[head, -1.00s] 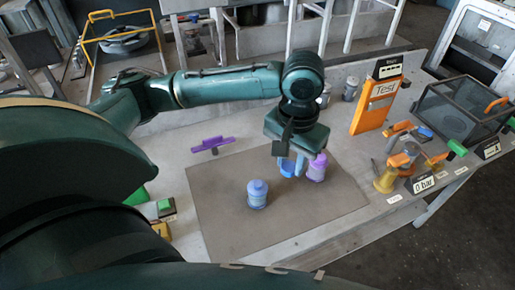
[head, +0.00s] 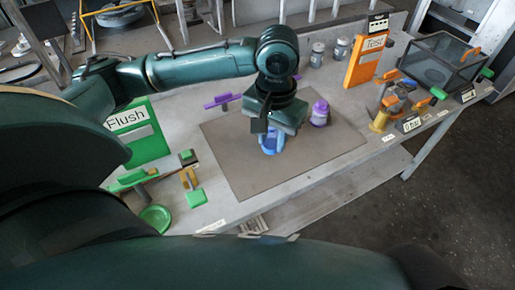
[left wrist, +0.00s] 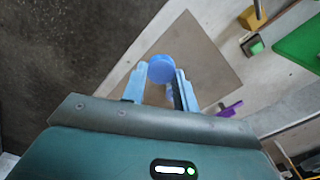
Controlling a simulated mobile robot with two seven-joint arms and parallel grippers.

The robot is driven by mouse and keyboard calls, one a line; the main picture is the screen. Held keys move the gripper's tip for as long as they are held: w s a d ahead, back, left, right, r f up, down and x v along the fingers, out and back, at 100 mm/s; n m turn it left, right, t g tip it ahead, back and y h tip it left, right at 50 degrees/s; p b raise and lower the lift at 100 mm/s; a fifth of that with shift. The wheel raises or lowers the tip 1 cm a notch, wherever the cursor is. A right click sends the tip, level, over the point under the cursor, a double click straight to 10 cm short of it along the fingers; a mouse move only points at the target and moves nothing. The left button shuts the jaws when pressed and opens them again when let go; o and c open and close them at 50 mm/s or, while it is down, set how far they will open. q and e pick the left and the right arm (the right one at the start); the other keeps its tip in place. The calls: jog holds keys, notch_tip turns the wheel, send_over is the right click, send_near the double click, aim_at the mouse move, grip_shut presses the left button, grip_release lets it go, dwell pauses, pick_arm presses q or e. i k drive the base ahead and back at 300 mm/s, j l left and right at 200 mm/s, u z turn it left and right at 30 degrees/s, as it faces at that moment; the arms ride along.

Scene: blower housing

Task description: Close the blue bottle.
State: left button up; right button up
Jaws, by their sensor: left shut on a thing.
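My left gripper (left wrist: 158,80) points down over the grey-brown mat and is shut on the round blue cap (left wrist: 161,69), which shows between its light blue fingertips in the left wrist view. In the head view the blue bottle (head: 269,148) stands on the mat directly under this gripper, partly hidden by the fingers and hand. The cap is over the bottle's top. I cannot tell whether it touches the bottle or is seated on it. My right gripper is not in view.
A purple-capped bottle (head: 320,113) stands close by on the right of the mat (head: 247,187). A purple handle (head: 222,101) lies behind it. A green Flush sign (head: 135,130) is left, an orange Test box (head: 366,62) back right. The mat's front is clear.

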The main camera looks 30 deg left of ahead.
aim_at(273, 132)
jog(key=k, duration=0.15)
jog(key=u, duration=1.4)
jog(key=k+l, duration=0.1)
jog(key=l, duration=1.15)
jog(key=i+j, duration=0.35)
jog(key=i, duration=0.1)
